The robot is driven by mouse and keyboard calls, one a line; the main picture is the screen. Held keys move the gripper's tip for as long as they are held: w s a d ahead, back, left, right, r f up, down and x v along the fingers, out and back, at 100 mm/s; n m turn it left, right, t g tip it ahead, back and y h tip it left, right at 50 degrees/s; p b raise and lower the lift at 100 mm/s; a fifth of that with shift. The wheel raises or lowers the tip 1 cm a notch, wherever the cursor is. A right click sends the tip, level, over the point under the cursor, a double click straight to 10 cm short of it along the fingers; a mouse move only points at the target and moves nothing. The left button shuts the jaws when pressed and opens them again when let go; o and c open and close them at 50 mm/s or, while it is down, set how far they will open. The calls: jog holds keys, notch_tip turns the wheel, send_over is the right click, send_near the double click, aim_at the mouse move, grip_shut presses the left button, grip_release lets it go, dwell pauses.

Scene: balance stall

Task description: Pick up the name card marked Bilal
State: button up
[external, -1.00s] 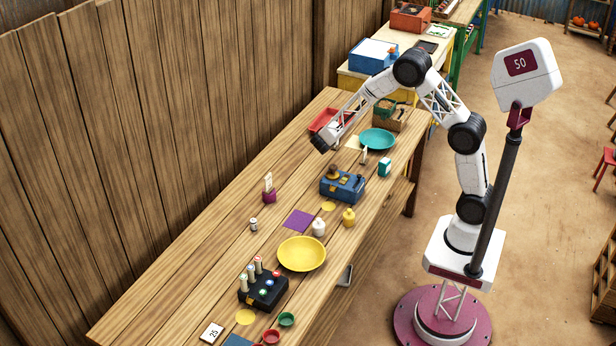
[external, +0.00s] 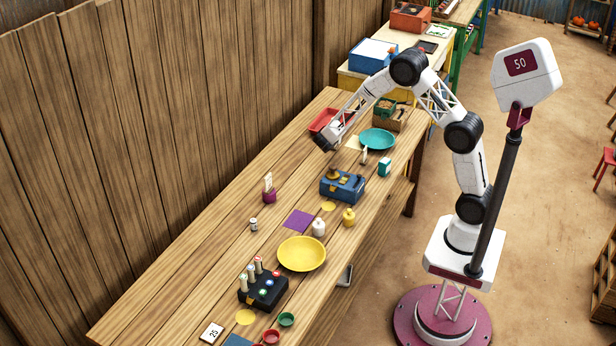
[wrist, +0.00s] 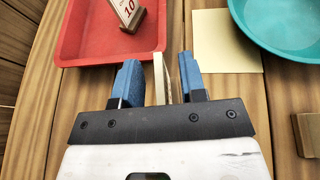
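My gripper (wrist: 159,82) points down over the wooden table, near the red tray; it also shows in the external view (external: 323,143). Its two blue fingers are apart. A white card marked 10 on a wooden base (wrist: 127,14) sits in the red tray (wrist: 82,45). No readable "Bilal" shows anywhere.
A pale yellow square (wrist: 225,42) and a teal plate (wrist: 265,28) lie right of the gripper. A blue box (external: 343,187), a magenta holder with a white card (external: 268,194), a yellow plate (external: 301,254) and a black rack (external: 262,290) stand nearer. The table's left side is mostly clear.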

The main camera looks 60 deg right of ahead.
grip_shut()
jog(key=shift+r, duration=0.1)
dwell(0.5)
jog(key=shift+r, duration=4.9)
